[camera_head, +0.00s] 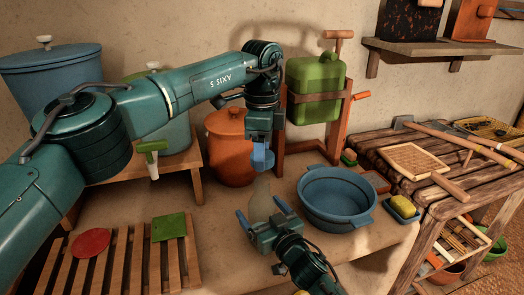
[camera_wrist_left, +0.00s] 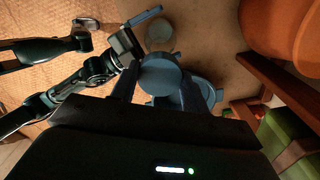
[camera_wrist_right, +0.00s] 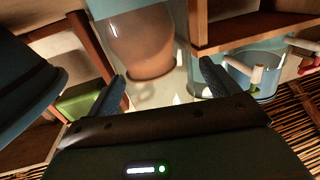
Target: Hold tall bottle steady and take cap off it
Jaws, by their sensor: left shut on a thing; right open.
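My left gripper (camera_head: 262,148) is shut on a blue cap (camera_head: 262,161), which also shows between its fingers in the left wrist view (camera_wrist_left: 160,77). The pale, see-through tall bottle (camera_head: 261,198) stands upright on the table just below the cap. In the left wrist view the bottle (camera_wrist_left: 158,34) appears apart from the cap. My right gripper (camera_head: 262,211) is open, low, with one finger on each side of the bottle. Its spread fingers also show in the right wrist view (camera_wrist_right: 163,75); whether they touch the bottle I cannot tell.
A blue basin (camera_head: 338,192) stands right of the bottle. A terracotta pot (camera_head: 228,142) and a green canister (camera_head: 316,88) are behind. A slatted rack (camera_head: 125,262) lies front left. A yellow sponge (camera_head: 403,206) sits in a blue dish at the right edge.

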